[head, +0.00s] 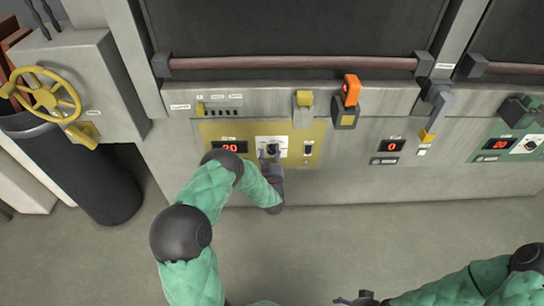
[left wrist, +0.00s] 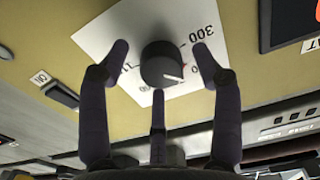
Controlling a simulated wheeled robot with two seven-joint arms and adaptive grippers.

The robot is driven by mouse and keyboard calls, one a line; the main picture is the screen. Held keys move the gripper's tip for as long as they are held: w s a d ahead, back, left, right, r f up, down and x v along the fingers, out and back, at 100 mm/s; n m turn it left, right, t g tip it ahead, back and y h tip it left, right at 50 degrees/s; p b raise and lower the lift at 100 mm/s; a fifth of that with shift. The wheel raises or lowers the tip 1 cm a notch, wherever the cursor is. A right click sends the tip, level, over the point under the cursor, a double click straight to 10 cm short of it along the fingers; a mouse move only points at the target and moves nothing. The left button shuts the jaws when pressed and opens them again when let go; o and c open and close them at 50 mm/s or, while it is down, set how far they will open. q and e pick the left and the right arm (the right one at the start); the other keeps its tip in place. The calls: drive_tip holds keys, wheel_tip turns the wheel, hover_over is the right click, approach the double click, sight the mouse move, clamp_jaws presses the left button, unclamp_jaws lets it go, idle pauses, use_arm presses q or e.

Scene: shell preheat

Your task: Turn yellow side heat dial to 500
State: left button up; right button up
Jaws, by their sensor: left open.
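The yellow heat panel (head: 212,130) is on the front of the grey machine. Its red display (head: 229,147) seems to read 20. The black heat dial (left wrist: 162,62) sits on a white scale plate (left wrist: 106,40), where 300 is legible. The dial's white pointer line points to the lower right in the left wrist view. My left gripper (head: 270,156) is at the dial. Its fingers (left wrist: 160,60) are open and spread around the dial, with visible gaps at either side. In the head view the gripper partly hides the dial. My right gripper (head: 357,299) is cut off at the bottom edge.
A black switch (head: 308,148) is right of the dial. A grey panel with a display reading 0 (head: 391,146) and a green panel (head: 490,139) are further right. A yellow handwheel (head: 47,94) and a black bin (head: 85,170) stand left. The floor in front is clear.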

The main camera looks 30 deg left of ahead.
use_arm(q)
drive_tip(key=shift+w+a, duration=0.1)
drive_tip(key=shift+c, duration=0.3)
drive_tip(key=c, duration=1.1)
drive_tip(key=shift+f+n, duration=0.15)
drive_tip(key=shift+n, duration=0.35)
drive_tip(key=o, duration=1.2)
drive_tip(key=shift+c, duration=0.2)
